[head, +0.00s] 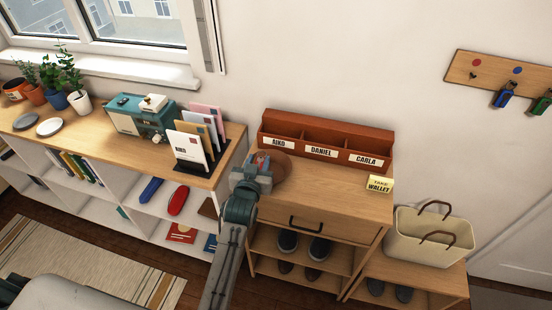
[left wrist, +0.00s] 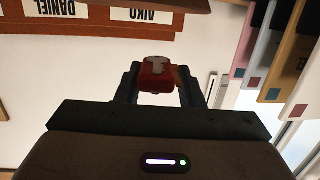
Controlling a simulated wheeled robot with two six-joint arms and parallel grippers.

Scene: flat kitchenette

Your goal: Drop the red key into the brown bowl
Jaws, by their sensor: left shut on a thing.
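The brown bowl (head: 283,167) sits on the wooden cabinet top, left of the name-labelled organizer's front. My left gripper (head: 259,163) is at the bowl's left side in the head view and covers part of it. It is shut on the red key (left wrist: 155,76), whose red head shows between the two fingers (left wrist: 157,88) in the left wrist view. A small red patch also shows at the fingertips in the head view. The gap between key and bowl cannot be judged. My right gripper is not in view.
A reddish wooden organizer (head: 326,139) stands behind the bowl. A letter rack (head: 195,168) with several envelopes is close on the left. A yellow note (head: 379,184) is at the cabinet's right edge. A cream bag (head: 428,236) stands lower right. The cabinet top right of the bowl is clear.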

